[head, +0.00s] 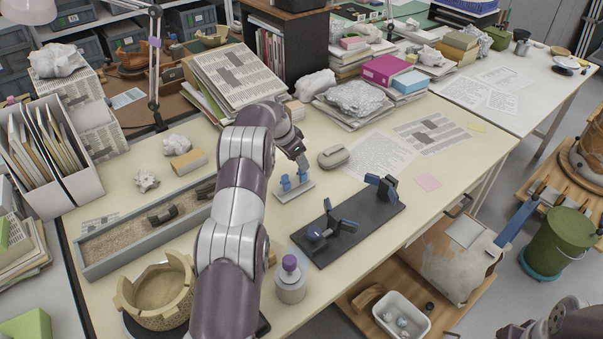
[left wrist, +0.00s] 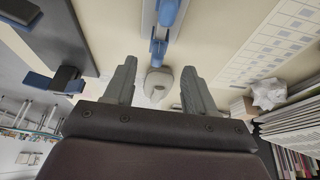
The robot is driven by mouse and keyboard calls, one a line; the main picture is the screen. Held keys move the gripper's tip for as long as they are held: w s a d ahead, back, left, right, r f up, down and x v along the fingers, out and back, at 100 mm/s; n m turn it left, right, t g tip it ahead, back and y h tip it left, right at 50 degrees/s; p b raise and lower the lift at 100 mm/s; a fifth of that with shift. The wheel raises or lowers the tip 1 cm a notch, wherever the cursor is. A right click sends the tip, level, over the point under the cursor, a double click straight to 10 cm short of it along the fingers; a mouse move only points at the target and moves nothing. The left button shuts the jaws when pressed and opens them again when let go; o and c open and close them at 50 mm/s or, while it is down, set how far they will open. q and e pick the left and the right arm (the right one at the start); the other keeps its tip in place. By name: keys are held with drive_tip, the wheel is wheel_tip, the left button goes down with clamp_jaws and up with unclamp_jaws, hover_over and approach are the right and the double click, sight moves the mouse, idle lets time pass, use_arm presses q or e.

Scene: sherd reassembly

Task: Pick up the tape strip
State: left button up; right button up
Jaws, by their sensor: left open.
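A small rack with two blue posts (head: 294,190) on a pale base stands on the bench. In the left wrist view the blue posts and pale bar (left wrist: 158,47) lie ahead of the fingers, near the middle. I cannot clearly tell a separate tape strip from the posts. My left gripper (head: 302,160) is just above and behind the rack in the head view, partly hidden by its own wrist.
A black board with blue-tipped clamps (head: 345,226) is in front. A purple-capped jar (head: 290,282), a sand tray (head: 140,236) and a broken pot (head: 158,290) stand nearby. Papers lie to the right.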

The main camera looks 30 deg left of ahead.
use_arm(q)
drive_tip(key=x, duration=0.6)
drive_tip(key=shift+w+d+f+p, duration=0.1)
drive_tip(key=shift+d+f+p, duration=0.1)
drive_tip(key=shift+p, duration=0.15)
drive_tip(key=shift+r, duration=0.1)
drive_tip(key=c, duration=0.8)
